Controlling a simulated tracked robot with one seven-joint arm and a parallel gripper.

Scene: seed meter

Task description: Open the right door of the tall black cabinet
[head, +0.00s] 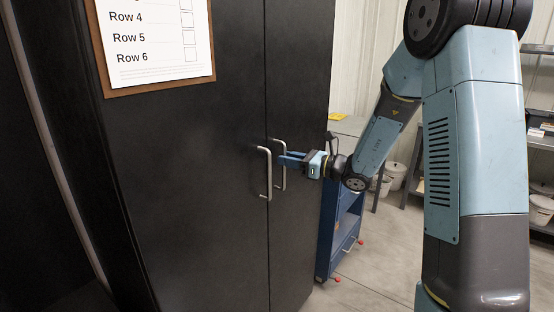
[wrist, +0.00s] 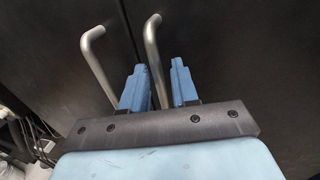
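The tall black cabinet's right door (head: 300,75) is closed and level with the left door (head: 235,230); a thin seam parts them. The right door's silver bar handle (head: 284,180) is upright beside the seam. It also shows in the wrist view (wrist: 152,50). My gripper (head: 284,159) reaches in from the right at this handle. In the wrist view its two blue fingers (wrist: 158,82) are apart, with the lower part of the right handle's bar between them. A gap shows between the bar and the right finger. The left door's handle (wrist: 95,65) lies outside the left finger.
A framed row list (head: 158,45) is fixed on the left door. Shelves (head: 540,140) and white buckets (head: 395,175) are farther back. Concrete floor (head: 375,285) is open at the lower right.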

